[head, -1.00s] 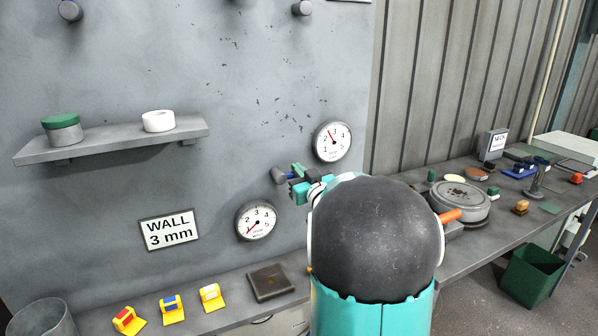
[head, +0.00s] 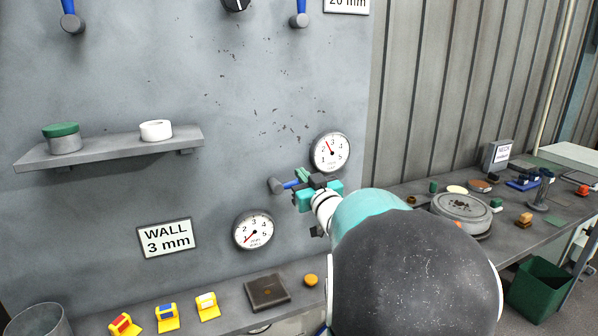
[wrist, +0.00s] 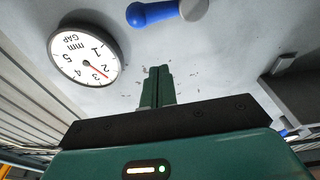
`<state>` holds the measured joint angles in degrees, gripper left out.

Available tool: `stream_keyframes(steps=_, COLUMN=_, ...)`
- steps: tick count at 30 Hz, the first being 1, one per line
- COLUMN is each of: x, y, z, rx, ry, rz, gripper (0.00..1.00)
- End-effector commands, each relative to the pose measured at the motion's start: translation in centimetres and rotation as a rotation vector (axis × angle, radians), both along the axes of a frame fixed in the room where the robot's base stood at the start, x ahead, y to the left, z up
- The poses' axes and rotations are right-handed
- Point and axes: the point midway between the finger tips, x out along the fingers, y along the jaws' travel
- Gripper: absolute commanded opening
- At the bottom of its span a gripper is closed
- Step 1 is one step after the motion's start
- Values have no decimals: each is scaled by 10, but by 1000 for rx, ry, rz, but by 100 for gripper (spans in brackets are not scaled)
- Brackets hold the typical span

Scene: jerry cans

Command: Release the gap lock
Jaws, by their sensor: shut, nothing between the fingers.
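A wall lever has a grey hub (head: 275,186) and a short blue handle (head: 291,185) that points right in the head view. The wrist view shows its blue handle (wrist: 155,13) and hub (wrist: 193,8) at the top. The GAP gauge (wrist: 83,57) is beside it in the wrist view; it is the upper dial (head: 330,152) in the head view, with a red needle near 2. My gripper (head: 303,175) is by the handle's right end. In the wrist view its green fingers (wrist: 158,72) are together, empty, and appear apart from the handle. No lock label is readable.
Blue-handled levers (head: 70,20) (head: 299,16) and a dark knob (head: 235,4) are higher up. A lower gauge (head: 254,231), a WALL 3 mm sign (head: 167,237) and a shelf (head: 110,150) surround clear wall. Below, the bench holds yellow blocks (head: 166,317) and a dark plate (head: 268,292).

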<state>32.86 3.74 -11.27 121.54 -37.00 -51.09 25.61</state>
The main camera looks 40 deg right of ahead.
Motion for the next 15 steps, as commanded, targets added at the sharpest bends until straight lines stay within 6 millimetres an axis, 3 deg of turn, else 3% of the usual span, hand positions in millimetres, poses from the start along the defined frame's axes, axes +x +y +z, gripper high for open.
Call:
stream_keyframes(steps=6, x=-35, y=12, z=-5, rx=0, ry=0, rz=0, gripper=0)
stream_keyframes(steps=15, x=-47, y=14, z=-8, rx=-1, ry=1, rz=1, gripper=0)
